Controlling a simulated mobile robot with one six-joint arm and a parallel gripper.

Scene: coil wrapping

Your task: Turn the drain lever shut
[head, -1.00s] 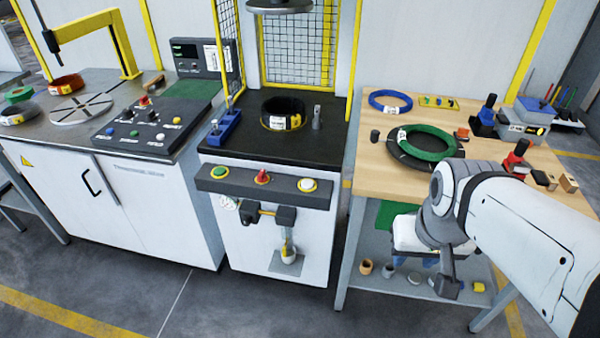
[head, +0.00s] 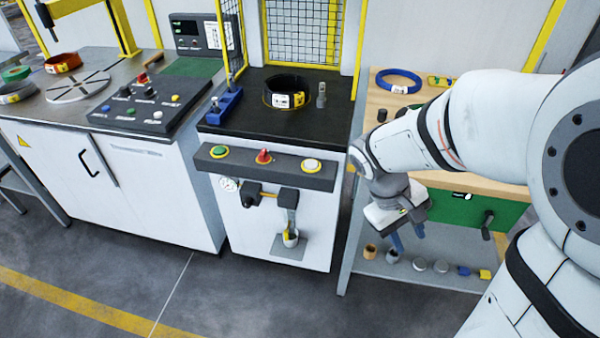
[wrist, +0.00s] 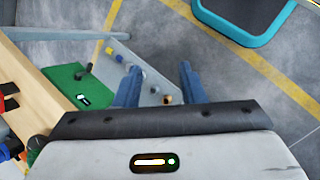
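The front of the middle machine (head: 275,220) carries a pipe assembly (head: 268,196) with dark fittings. The pipe assembly is not in the wrist view.
A button bar (head: 265,168) juts out above the pipe. A round gauge (head: 229,184) sits at the pipe's left. The workbench leg (head: 347,240) stands between my gripper and the machine. Several small items lie on the lower shelf (head: 375,285). The floor in front is clear.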

